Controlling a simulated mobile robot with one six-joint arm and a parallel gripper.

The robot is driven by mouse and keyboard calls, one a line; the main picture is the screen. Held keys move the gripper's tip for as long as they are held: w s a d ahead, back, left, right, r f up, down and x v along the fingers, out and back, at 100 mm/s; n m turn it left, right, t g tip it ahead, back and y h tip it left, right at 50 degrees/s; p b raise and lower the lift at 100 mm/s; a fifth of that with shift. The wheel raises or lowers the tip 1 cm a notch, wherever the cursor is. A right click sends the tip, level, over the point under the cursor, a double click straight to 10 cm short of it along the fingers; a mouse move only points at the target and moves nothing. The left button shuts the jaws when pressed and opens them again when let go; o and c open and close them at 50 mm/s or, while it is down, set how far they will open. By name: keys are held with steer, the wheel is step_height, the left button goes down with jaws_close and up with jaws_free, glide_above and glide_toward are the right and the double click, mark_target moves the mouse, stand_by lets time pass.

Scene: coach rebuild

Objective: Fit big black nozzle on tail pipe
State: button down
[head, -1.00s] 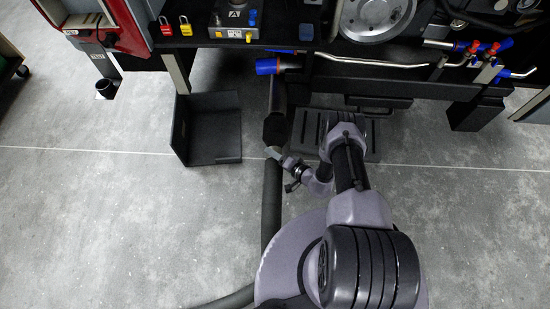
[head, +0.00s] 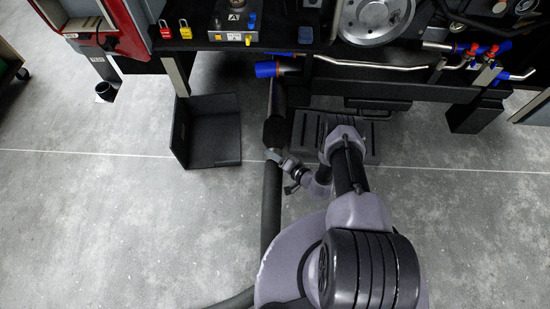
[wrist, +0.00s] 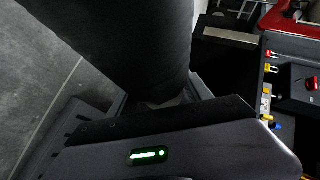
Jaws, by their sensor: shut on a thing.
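The big black nozzle (head: 275,130) is at the end of a thick dark hose (head: 271,200), and its narrower part points up at the bench. In the head view its far end is close to a blue-ended pipe (head: 265,70) under the bench edge, which looks like the tail pipe. I cannot tell whether they touch. My gripper (head: 275,154) is shut on the nozzle near its hose end. In the wrist view the nozzle (wrist: 125,40) fills the upper left as a wide black cylinder. The fingertips are mostly hidden there.
A black angled bracket (head: 210,130) stands on the floor left of the nozzle. A dark ribbed case (head: 305,130) lies to its right, partly behind my arm. The bench (head: 400,85) overhangs ahead, with another bent silver pipe (head: 370,65).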

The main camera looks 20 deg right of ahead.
mark_target(276, 141)
steer(key=shift+w, duration=0.15)
steer(key=shift+w+d, duration=0.35)
steer(key=shift+w, duration=0.5)
steer(key=shift+w+d, duration=0.25)
steer(key=shift+w, duration=0.45)
steer(key=shift+w+d, duration=0.2)
steer(key=shift+w, duration=0.5)
steer(key=shift+w, duration=0.1)
steer(key=shift+w+d+r, duration=0.1)
steer(key=shift+w+d, duration=0.15)
steer(key=shift+w, duration=0.4)
steer(key=shift+w+d, duration=0.25)
steer(key=shift+w, duration=0.4)
steer(key=shift+w+d+f, duration=0.15)
steer(key=shift+w+d, duration=0.05)
steer(key=shift+w, duration=0.35)
steer(key=shift+w+d+f, duration=0.15)
steer(key=shift+w, duration=0.4)
steer(key=shift+c, duration=1.9)
jaws_free()
steer(key=shift+o, duration=0.3)
steer(key=shift+s+f, duration=0.1)
